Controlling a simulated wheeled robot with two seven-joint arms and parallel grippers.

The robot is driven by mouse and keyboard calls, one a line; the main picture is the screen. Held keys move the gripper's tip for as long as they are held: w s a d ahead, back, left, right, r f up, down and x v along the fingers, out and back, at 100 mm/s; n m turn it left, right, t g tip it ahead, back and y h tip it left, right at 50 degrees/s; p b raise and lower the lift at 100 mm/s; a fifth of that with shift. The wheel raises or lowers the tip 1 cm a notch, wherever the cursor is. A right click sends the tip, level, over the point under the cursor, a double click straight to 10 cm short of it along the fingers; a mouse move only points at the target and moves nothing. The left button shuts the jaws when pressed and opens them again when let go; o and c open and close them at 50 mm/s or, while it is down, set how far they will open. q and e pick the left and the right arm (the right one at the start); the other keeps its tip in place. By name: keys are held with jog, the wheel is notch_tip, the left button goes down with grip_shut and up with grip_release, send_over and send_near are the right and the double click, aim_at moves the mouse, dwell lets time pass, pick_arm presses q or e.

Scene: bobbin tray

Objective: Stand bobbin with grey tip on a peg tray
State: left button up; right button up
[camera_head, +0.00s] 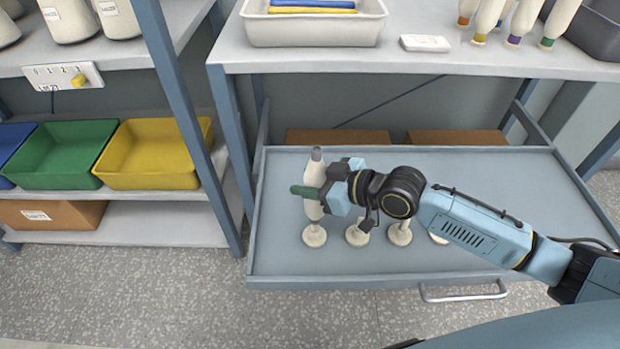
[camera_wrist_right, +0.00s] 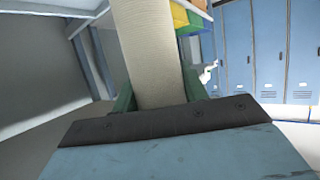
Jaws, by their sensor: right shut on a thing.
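A cream bobbin (camera_head: 313,174) with a grey tip stands roughly upright in the head view, at the left of the pull-out peg tray (camera_head: 480,185). My right gripper (camera_head: 322,192) is shut on its middle, with a green finger across its front. The bobbin's lower end is directly above the leftmost peg (camera_head: 315,236); whether it touches or sits over that peg cannot be told. In the right wrist view the cream bobbin (camera_wrist_right: 150,60) rises between my right gripper's fingers (camera_wrist_right: 155,95). My left gripper is not in view.
Several cream pegs stand in a row; the arm partly hides those to the right, such as this peg (camera_head: 400,234). The shelf above holds a white bin (camera_head: 315,30) and several colour-tipped bobbins (camera_head: 525,20). A blue upright (camera_head: 185,110) stands left of the tray.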

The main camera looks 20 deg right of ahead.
jog(key=shift+f+b, duration=1.35)
jog(key=shift+f, duration=0.7)
jog(key=o, duration=1.1)
jog(key=p+v, duration=0.4)
jog(key=v, duration=0.9)
jog(key=shift+s, duration=0.15)
